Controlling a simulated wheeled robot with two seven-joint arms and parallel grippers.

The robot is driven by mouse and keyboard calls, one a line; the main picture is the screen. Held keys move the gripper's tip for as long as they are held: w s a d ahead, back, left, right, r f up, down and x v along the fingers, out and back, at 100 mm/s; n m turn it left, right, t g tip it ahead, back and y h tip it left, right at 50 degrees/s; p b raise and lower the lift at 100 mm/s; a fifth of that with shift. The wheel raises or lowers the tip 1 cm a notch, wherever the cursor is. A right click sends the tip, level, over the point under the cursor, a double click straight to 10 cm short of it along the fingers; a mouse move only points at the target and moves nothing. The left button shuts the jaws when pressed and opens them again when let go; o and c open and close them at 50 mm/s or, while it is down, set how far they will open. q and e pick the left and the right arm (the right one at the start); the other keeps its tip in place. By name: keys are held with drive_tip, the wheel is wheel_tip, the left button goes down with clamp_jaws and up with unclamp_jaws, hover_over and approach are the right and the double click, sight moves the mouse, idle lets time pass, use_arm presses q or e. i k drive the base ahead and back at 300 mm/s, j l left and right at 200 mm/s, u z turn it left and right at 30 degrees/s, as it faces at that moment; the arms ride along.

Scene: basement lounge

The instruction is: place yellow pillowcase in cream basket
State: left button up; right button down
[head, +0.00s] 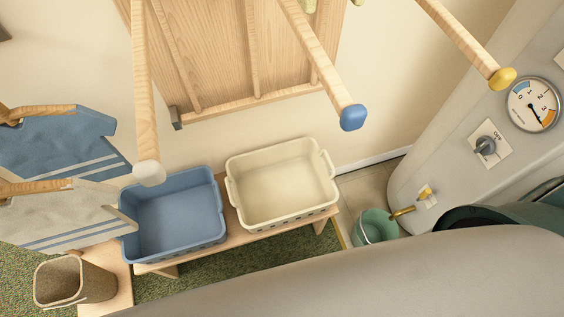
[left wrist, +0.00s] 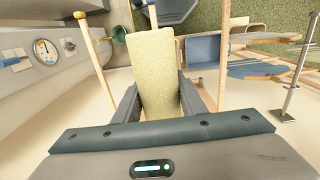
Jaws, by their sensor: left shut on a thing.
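The yellow pillowcase (left wrist: 154,72) is a pale yellow, speckled cloth hanging lengthwise in the middle of the left wrist view. My left gripper (left wrist: 158,98) is shut on it, with a dark finger on each side. The cream basket (head: 332,190) stands on a low wooden bench in the head view and looks empty. I cannot make out the basket in the left wrist view. My left gripper does not show clearly in the head view. My right gripper is in neither view.
A blue basket (head: 215,228) stands left of the cream one on the bench (head: 260,236). Wooden pegs with white, blue (head: 353,117) and yellow ends jut out above. A woven bin (head: 42,287), a green bucket (head: 370,232) and a gauge (head: 533,104) are nearby.

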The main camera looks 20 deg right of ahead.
sight(281, 193)
drive_tip(key=k, duration=0.95)
